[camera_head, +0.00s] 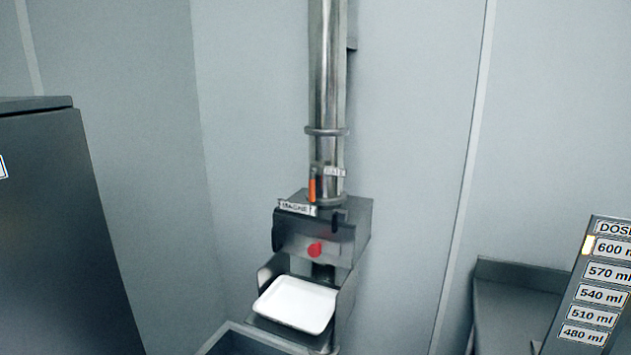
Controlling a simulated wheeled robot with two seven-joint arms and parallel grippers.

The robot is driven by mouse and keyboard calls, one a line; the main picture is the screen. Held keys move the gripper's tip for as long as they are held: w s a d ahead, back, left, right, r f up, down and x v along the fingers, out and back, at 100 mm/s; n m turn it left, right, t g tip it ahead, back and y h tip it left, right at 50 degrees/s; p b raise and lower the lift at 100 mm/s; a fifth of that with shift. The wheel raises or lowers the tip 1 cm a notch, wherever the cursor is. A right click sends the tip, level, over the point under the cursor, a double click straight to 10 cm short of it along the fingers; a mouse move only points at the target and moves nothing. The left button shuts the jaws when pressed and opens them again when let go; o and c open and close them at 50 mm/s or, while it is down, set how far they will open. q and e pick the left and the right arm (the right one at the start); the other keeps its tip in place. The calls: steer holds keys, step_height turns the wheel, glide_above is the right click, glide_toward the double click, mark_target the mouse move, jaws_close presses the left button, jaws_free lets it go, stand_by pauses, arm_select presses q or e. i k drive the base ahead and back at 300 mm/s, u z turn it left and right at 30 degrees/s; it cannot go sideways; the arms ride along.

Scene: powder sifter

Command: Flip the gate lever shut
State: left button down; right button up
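The gate lever (312,189) is a small orange handle hanging upright on the front of the vertical steel pipe (327,90). It sits beside a small label that seems to read GATE (334,172). Below it is a steel magnet housing (305,239) with a MAGNET label (296,208) and a red knob (315,249) on its front. Neither of my grippers is in view.
A white tray (294,303) rests on a shelf below the magnet housing, above a grey bin (232,338). A dark cabinet (60,230) stands at the left. A dose board (597,285) and steel counter (520,287) are at the right.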

mark_target(312, 179)
steer(key=u, duration=1)
steer(key=i, duration=0.45)
steer(key=z, duration=2.1)
